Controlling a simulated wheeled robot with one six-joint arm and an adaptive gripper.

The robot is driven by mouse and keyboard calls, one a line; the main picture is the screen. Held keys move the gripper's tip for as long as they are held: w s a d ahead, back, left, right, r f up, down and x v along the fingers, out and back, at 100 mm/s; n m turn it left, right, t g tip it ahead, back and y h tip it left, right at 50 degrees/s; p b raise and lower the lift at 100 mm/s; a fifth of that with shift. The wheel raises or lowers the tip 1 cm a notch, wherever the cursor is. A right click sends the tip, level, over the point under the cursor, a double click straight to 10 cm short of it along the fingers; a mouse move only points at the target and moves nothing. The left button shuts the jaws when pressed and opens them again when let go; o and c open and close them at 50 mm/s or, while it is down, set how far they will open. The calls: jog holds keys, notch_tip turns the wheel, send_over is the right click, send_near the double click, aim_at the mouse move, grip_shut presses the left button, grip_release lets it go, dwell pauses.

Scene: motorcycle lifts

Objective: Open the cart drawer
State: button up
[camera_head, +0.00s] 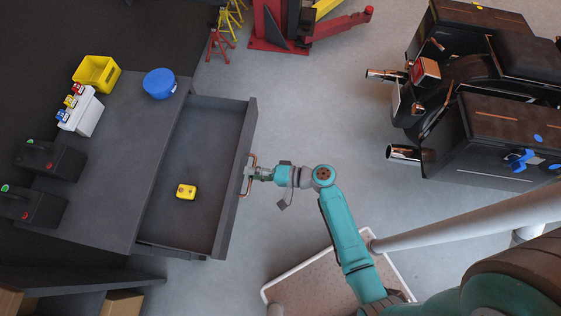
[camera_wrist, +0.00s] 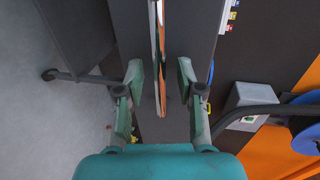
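The cart drawer (camera_head: 228,222) is pulled well out from the dark grey cart (camera_head: 115,165), and its inside shows. A small yellow item (camera_head: 186,191) lies in it. The copper-coloured bar handle (camera_head: 242,189) is on the drawer's front. In the wrist view the handle (camera_wrist: 160,60) runs between the two fingers of my gripper (camera_wrist: 161,75). A gap shows on each side of the bar, so the fingers are open around it and seem not to press on it.
On the cart top are a blue bowl (camera_head: 160,83), a yellow bin (camera_head: 97,73), a white box with coloured parts (camera_head: 82,112) and black cases (camera_head: 48,160). A red lift (camera_head: 305,30) stands behind, and a motorcycle (camera_head: 480,110) at right. Floor (camera_head: 310,120) between is clear.

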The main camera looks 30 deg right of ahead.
jog(key=v, duration=1.1)
jog(key=shift+s+d, duration=0.15)
jog(key=shift+f, duration=0.15)
